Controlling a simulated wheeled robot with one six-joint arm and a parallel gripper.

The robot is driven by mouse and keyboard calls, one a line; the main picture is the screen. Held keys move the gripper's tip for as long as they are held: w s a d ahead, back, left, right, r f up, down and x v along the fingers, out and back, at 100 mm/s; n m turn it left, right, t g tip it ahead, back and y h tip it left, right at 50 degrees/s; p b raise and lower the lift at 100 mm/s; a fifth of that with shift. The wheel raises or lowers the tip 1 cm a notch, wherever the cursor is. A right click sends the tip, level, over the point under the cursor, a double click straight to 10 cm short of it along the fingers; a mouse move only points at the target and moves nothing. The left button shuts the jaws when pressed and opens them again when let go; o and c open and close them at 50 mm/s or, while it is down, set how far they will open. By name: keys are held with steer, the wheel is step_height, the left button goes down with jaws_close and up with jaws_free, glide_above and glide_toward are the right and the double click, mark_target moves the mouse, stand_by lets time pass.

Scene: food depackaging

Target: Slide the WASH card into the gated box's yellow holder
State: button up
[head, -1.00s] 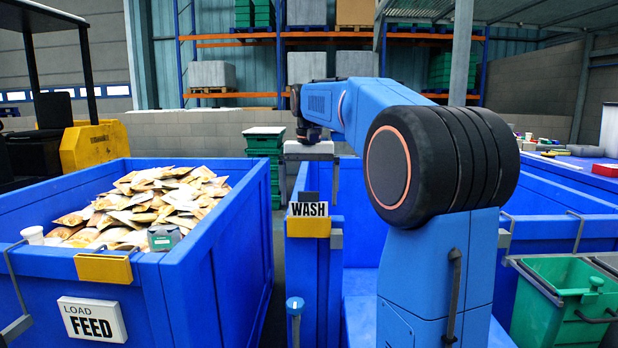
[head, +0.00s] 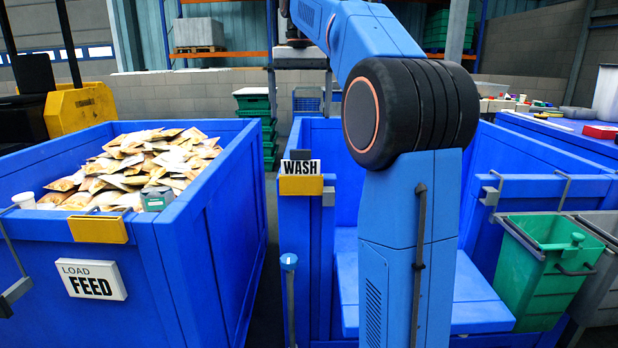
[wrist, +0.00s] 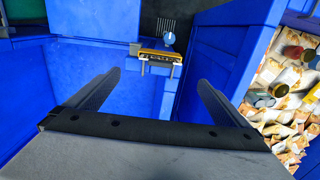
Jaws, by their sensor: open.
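The WASH card (head: 299,167), white with black letters, stands upright in the yellow holder (head: 301,186) on the front of the blue box in the middle. The card's lower edge is hidden by the holder. My gripper (wrist: 158,88) is open and empty, with its two dark fingers well apart. In the head view it hangs above the card, clear of it. In the wrist view the yellow holder (wrist: 160,56) lies beyond the fingertips, and the card there is too edge-on to make out clearly.
A blue FEED box (head: 218,190) full of packets stands at left, with its own yellow holder (head: 98,229) and no card in it. A blue-topped post (head: 289,262) stands by the middle box. A green bin (head: 536,275) hangs at right. Open air surrounds my gripper.

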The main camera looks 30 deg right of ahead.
steer(key=shift+s, duration=0.1)
steer(key=s+a+f+n+t, duration=0.1)
steer(key=s+a+f+n, duration=0.1)
steer(key=s+a+f, duration=0.45)
steer(key=s+a+f+n+t, duration=0.2)
steer(key=s+a+f, duration=0.2)
steer(key=s+f, duration=0.4)
steer(key=s+a+f+n+t, duration=0.1)
steer(key=s+a+f, duration=0.1)
steer(key=s+f, duration=0.5)
steer(key=s+a+f+n, duration=0.1)
steer(key=s+a+f, duration=0.2)
steer(key=s+f, duration=0.5)
step_height(320, 180, down, 6)
steer(key=shift+s+r+n+t, duration=0.2)
steer(key=shift+s+n+t, duration=0.1)
steer(key=shift+n+t, duration=0.1)
